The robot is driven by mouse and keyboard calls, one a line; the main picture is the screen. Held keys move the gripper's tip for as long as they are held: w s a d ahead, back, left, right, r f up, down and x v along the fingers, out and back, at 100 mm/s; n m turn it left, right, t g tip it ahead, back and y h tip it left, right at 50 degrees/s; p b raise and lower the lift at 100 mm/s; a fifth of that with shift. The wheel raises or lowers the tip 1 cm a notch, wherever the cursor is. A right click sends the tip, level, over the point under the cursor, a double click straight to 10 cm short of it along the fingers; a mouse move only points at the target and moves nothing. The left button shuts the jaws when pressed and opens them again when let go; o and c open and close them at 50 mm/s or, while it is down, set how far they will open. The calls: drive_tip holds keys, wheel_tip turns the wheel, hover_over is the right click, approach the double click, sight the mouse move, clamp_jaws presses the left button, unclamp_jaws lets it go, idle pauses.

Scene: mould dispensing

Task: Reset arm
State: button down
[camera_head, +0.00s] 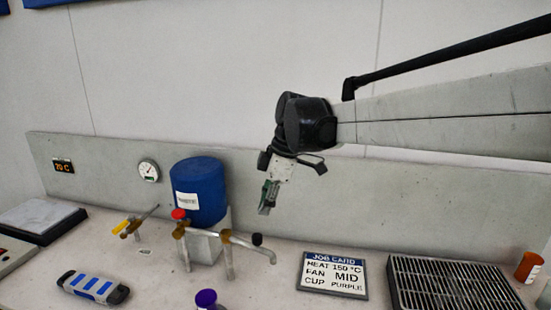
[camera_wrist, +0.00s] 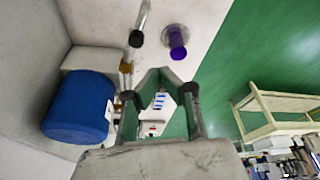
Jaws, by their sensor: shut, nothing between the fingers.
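My gripper (camera_head: 267,200) is at the end of my arm, which reaches in from the right in the head view. It hangs in the air above the bench, to the right of the blue drum, pointing down. It is shut and empty. In the wrist view, the fingers (camera_wrist: 158,72) come together at their tips. The gripper touches nothing that I can see.
A blue drum (camera_head: 200,190) stands behind a pipe with taps (camera_head: 228,238). A job card (camera_head: 333,275), a black grate (camera_head: 455,290), an orange jar (camera_head: 528,267), a purple-topped item (camera_head: 206,299) and a grey-blue device (camera_head: 93,288) are on the bench. The air around my gripper is clear.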

drive_tip(key=s+d+f+m+t+h, duration=0.1)
drive_tip(key=s+d+f+m+t, duration=0.2)
drive_tip(key=s+d+m, duration=0.6)
drive_tip(key=s+d+f+m+t+h, duration=0.2)
drive_tip(key=s+d+f+m+t, duration=0.1)
drive_tip(key=s+d+m, duration=0.7)
drive_tip(key=s+d+t, duration=0.1)
drive_tip(key=s+d, duration=0.3)
drive_tip(key=d, duration=0.1)
drive_tip(key=shift+s+d+m, duration=0.15)
drive_tip(key=shift+s+m, duration=0.05)
drive_tip(key=shift+m, duration=0.1)
